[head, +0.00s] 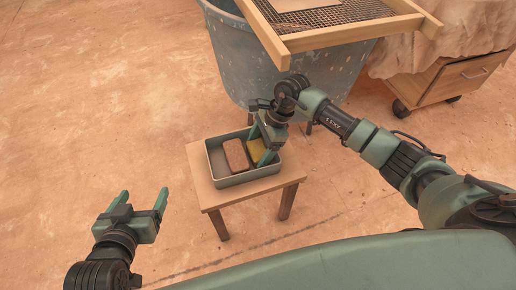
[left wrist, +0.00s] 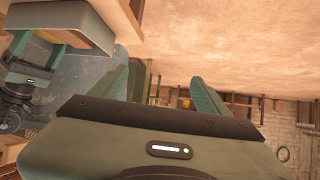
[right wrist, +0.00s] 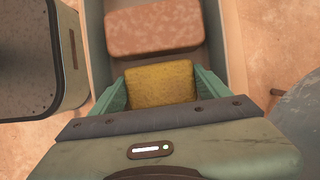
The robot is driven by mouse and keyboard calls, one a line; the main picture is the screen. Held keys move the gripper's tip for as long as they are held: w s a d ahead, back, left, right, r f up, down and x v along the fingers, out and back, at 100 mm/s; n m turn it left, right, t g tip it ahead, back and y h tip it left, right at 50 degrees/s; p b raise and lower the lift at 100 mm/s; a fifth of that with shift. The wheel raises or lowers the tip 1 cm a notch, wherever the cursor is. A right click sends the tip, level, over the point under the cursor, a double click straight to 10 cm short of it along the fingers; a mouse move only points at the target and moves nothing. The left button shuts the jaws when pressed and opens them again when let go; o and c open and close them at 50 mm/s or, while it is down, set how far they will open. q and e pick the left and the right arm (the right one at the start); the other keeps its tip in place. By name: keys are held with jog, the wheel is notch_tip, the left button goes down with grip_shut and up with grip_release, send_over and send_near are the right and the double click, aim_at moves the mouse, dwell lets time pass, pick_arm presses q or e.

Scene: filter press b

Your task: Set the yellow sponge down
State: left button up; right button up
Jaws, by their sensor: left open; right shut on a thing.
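The yellow sponge (head: 257,150) is between the fingers of my right gripper (head: 262,145), at the right side of a grey tray (head: 232,181). The right wrist view shows the sponge (right wrist: 159,83) with a green finger against each side. I cannot tell whether its underside touches the tray floor. A reddish-brown block (head: 236,156) lies in the tray to the left of the sponge, and it also shows in the right wrist view (right wrist: 153,28). My left gripper (head: 145,199) is open and empty, low at the left, away from the tray.
The tray stands on a small wooden stool (head: 213,197). Behind it is a large speckled grey tub (head: 231,62) with a wooden-framed mesh screen (head: 345,38) on top. A wheeled wooden cabinet (head: 452,83) stands at the right. Floor at the left is clear.

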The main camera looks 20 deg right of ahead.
pick_arm(q)
jog(key=shift+w, duration=0.1)
pick_arm(e)
jog(key=o, duration=1.1)
jog(key=shift+c, duration=0.2)
pick_arm(q)
jog(key=shift+w+d+r, duration=0.1)
jog(key=shift+r, duration=0.1)
jog(key=s+a+f+g+y+p, duration=0.1)
jog(key=s+a+f+g, duration=0.1)
jog(key=s+f+g, duration=0.2)
jog(key=s+f, duration=0.1)
jog(key=s, duration=0.2)
jog(key=shift+a+p, duration=0.35)
pick_arm(e)
jog(key=v, duration=0.7)
jog(key=shift+r, duration=0.25)
pick_arm(q)
jog(key=shift+f, duration=0.1)
pick_arm(e)
jog(key=shift+d, duration=0.15)
